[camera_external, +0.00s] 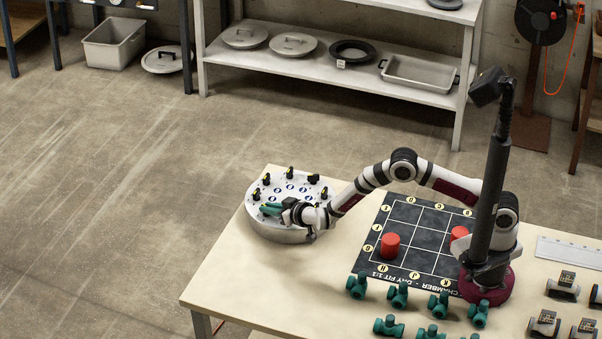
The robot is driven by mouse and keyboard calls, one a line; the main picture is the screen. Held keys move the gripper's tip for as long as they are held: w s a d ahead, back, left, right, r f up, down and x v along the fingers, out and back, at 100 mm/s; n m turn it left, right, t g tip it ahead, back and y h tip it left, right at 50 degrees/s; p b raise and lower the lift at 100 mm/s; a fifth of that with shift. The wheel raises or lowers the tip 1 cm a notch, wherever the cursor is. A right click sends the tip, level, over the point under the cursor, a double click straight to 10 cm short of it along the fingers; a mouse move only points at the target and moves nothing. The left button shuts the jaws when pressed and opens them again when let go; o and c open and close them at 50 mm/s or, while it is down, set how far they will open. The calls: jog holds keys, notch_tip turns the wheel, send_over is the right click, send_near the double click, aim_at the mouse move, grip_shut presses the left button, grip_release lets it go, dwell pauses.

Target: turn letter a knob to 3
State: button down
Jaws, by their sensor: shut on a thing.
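A round white panel (262,221) sits at the table's far left corner. Several black knobs with yellow marks stand around its rim, among them one at the back (290,171) and one at the right (324,193). Blue-ringed marks lie on its face. The letters and numbers are too small to read, so I cannot tell which knob is a. My gripper (270,209) reaches over the panel's front from the right, low at its surface. Its greenish fingers are shut on a knob, which they mostly hide.
A dark gridded mat (421,252) lies right of the panel with a red cylinder (390,246) and another red cylinder (459,235) on it. Several green fittings (397,296) stand along the front. Grey parts (563,286) and a ruler (570,252) are at the right.

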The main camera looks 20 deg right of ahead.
jog(key=m+h, duration=0.1)
jog(key=h, duration=0.1)
jog(key=m+h, duration=0.1)
jog(key=m, duration=0.1)
jog(key=m+t+h, duration=0.1)
jog(key=m+h, duration=0.1)
jog(key=shift+a+h, duration=0.3)
jog(key=shift+a, duration=0.1)
jog(key=shift+m+h, duration=0.3)
jog(key=shift+h, duration=0.1)
jog(key=shift+r+m+h, duration=0.1)
jog(key=shift+m+h, duration=0.2)
jog(key=c, duration=0.9)
grip_release()
jog(key=v, duration=1.5)
jog(key=shift+s+r, duration=0.1)
jog(key=shift+s, duration=0.3)
